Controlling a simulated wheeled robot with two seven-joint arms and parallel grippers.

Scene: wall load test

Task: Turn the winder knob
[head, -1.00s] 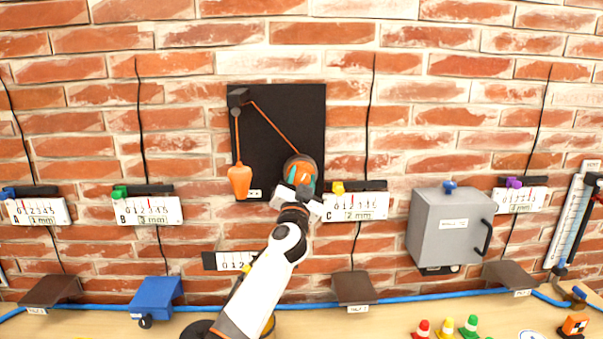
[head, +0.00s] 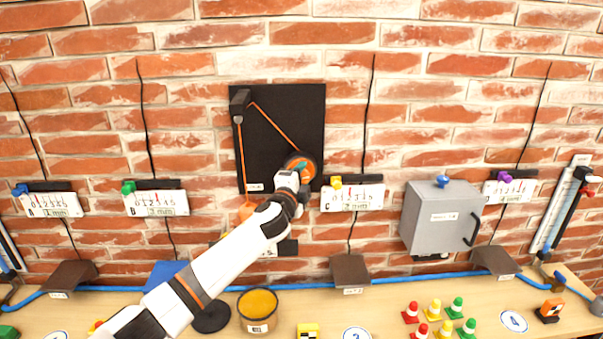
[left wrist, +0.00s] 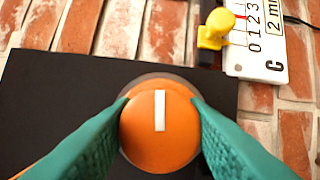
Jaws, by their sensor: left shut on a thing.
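The winder knob (left wrist: 161,148) is round and orange with a white stripe, which stands upright in the left wrist view. My left gripper (left wrist: 160,112) has its teal fingers shut on the knob's two sides. In the head view my left gripper (head: 301,172) covers part of the orange winder (head: 309,158) at the lower right of a black board (head: 290,115). An orange cord runs from the winder up to a dark pulley arm (head: 240,103) and down to an orange weight (head: 246,209). My arm hides the weight's lower part. My right gripper is not in view.
Numbered scales hang on the brick wall, including scale C (head: 352,198) with a yellow clip (head: 336,182) right of the board. A grey box (head: 437,218) is further right. The bench below holds a tub of orange stuff (head: 258,304) and several small cones (head: 433,312).

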